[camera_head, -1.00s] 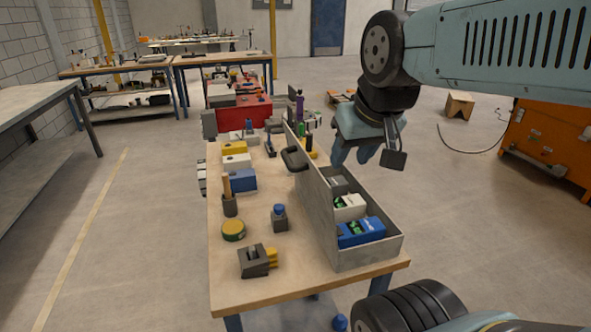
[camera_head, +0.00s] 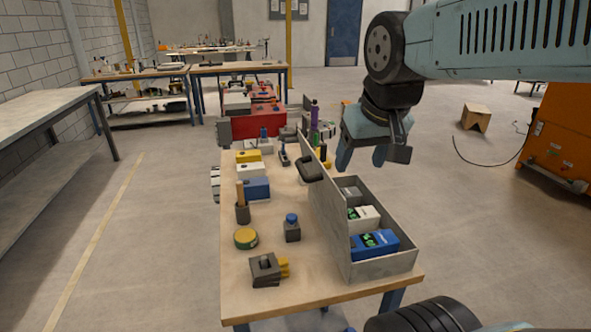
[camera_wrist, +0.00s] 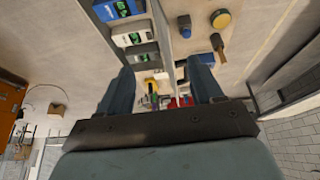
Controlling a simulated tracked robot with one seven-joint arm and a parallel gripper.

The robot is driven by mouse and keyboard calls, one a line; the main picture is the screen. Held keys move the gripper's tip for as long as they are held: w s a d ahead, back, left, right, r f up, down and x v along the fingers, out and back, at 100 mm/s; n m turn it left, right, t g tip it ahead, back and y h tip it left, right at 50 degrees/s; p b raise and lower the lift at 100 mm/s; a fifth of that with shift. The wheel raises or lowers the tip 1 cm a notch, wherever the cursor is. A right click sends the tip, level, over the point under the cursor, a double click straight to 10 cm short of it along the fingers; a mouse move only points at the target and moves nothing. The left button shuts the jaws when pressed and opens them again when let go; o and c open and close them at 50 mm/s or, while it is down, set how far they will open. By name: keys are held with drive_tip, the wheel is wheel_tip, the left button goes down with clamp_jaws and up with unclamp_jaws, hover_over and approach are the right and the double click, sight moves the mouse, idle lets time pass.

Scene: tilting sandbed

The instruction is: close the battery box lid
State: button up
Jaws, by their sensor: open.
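The battery box (camera_head: 395,265) is a grey open box at the right side of the workbench. Its grey lid (camera_head: 330,215) stands nearly upright along the box's left edge, with a black handle (camera_head: 310,168) on its outer face. Inside are a blue battery (camera_head: 375,243), a white battery (camera_head: 363,216) and a grey one behind. My gripper (camera_head: 361,163) is open and empty, above the far end of the box and apart from the lid. In the wrist view its fingers (camera_wrist: 160,68) are spread, with the batteries beyond them. Any contact with the lid is not visible.
The wooden workbench (camera_head: 275,290) also holds a wooden-handled tool in a cup (camera_head: 242,205), a yellow-green round tin (camera_head: 246,238), a blue-topped block (camera_head: 292,228) and a dark block (camera_head: 265,268). Several coloured boxes stand farther back.

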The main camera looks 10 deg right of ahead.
drive_tip(key=w+a+g, duration=0.1)
drive_tip(key=w+a, duration=0.1)
drive_tip(key=w, duration=0.2)
drive_tip(key=w+a+g+h, duration=0.1)
drive_tip(key=w+a, duration=0.1)
drive_tip(key=w, duration=0.1)
drive_tip(key=w+a+r+g, duration=0.1)
drive_tip(key=w+a, duration=0.1)
drive_tip(key=w, duration=0.2)
drive_tip(key=shift+w+a+h, duration=0.3)
drive_tip(key=shift+w+h, duration=0.05)
drive_tip(key=shift+h, duration=0.05)
drive_tip(key=c, duration=1)
drive_tip(key=w+a+f, duration=0.1)
drive_tip(key=w+a, duration=0.2)
drive_tip(key=w+a+f+g+h, duration=0.1)
drive_tip(key=w+a, duration=0.2)
drive_tip(key=w+a+f+g+h, duration=0.1)
drive_tip(key=w+a, duration=0.2)
drive_tip(key=shift+w+a+f, duration=0.2)
drive_tip(key=shift+w, duration=0.05)
clamp_jaws()
drive_tip(key=d+f, duration=0.7)
drive_tip(key=f, duration=0.2)
drive_tip(key=shift+d+f, duration=0.25)
